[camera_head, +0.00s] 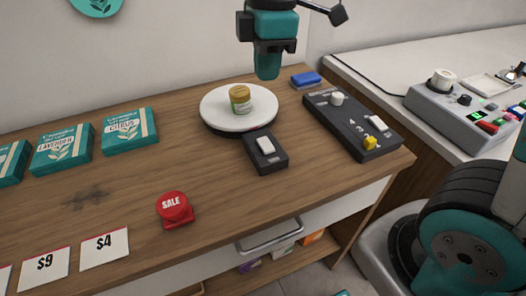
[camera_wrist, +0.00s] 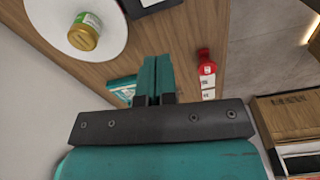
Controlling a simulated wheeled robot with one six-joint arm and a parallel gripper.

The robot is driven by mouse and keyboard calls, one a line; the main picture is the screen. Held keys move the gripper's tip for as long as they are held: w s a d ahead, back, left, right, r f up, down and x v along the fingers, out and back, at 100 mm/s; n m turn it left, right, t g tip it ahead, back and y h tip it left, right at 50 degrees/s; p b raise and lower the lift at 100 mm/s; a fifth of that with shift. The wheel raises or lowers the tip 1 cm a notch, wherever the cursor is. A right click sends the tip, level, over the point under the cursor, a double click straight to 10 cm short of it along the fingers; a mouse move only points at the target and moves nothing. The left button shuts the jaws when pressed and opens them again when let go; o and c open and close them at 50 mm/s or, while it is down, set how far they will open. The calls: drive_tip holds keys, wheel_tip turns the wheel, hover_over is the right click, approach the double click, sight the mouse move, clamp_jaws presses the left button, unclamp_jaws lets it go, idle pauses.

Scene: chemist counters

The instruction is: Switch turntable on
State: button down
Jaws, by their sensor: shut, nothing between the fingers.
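The turntable (camera_head: 215,108) is a white disc on a dark base on the wooden counter. A small jar (camera_head: 240,99) with a yellow lid stands on it. Its dark switch box (camera_head: 265,153) with a white rocker (camera_head: 265,145) sits just in front of the disc. My gripper (camera_head: 268,74) is shut and empty, pointing down, above the back right of the disc in the head view. In the wrist view the closed fingers (camera_wrist: 155,75) show, with the disc (camera_wrist: 50,30) and jar (camera_wrist: 85,32) at upper left. Part of the switch box (camera_wrist: 146,4) is cut off at the top edge.
A dark control panel (camera_head: 350,125) with a white knob and yellow switch lies to the right, a blue block (camera_head: 306,79) behind it. A red SALE button (camera_head: 174,208), teal boxes (camera_head: 129,131) and price cards (camera_head: 104,250) lie left and front. Counter around the switch box is clear.

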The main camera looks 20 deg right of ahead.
drive_tip(key=w, duration=0.1)
drive_tip(key=f+n+b, duration=0.1)
drive_tip(key=w+f, duration=0.1)
drive_tip(key=shift+w+d+f+n+h, duration=0.2)
drive_tip(key=shift+w+d+n+h, duration=0.1)
drive_tip(key=shift+n, duration=0.1)
drive_tip(key=shift+f, duration=0.15)
